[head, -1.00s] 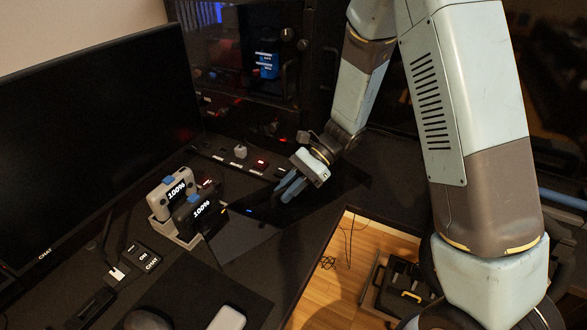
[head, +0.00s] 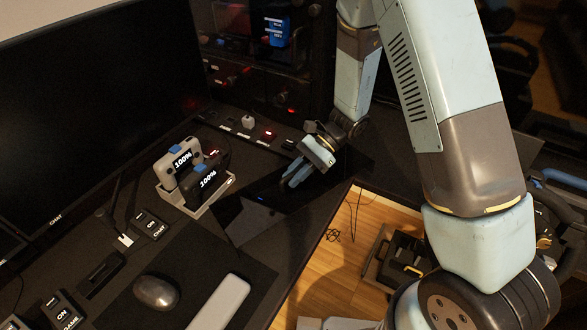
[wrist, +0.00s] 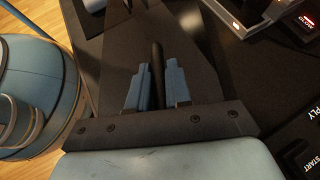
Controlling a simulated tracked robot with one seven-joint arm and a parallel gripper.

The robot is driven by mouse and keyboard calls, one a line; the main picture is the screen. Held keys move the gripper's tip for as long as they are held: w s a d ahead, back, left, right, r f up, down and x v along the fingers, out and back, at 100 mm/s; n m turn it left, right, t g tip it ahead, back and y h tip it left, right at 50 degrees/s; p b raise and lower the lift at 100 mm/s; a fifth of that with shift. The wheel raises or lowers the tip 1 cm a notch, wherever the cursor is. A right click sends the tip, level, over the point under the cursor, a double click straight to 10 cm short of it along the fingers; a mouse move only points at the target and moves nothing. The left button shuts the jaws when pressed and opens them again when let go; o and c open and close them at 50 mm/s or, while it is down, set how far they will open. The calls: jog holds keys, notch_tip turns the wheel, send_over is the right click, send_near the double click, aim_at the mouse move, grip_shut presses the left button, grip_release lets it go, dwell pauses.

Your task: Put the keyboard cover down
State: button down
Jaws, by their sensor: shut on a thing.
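The keyboard cover (head: 247,222) looks like a dark, flat panel over the desk near its front edge, right of the two-controller dock. My gripper (head: 290,182) is over the panel, its blue fingers pointing down and left. In the wrist view, my gripper (wrist: 157,80) is shut on a thin black bar standing between its fingers. The bar seems to be the handle of the cover (wrist: 118,45), whose dark surface spreads beneath the fingers. I cannot tell whether the cover touches the desk; its underside is hidden.
A dock (head: 196,207) holds controllers reading 100%. A large monitor (head: 95,110) stands behind at left. A mouse (head: 156,292) and a pale bar (head: 219,302) lie on the front mat. Beyond the desk edge is wooden floor with a dark case (head: 405,262).

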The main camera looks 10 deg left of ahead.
jog(key=shift+f, duration=0.35)
jog(key=shift+f, duration=0.2)
dwell(0.4)
jog(key=c, duration=1)
grip_release()
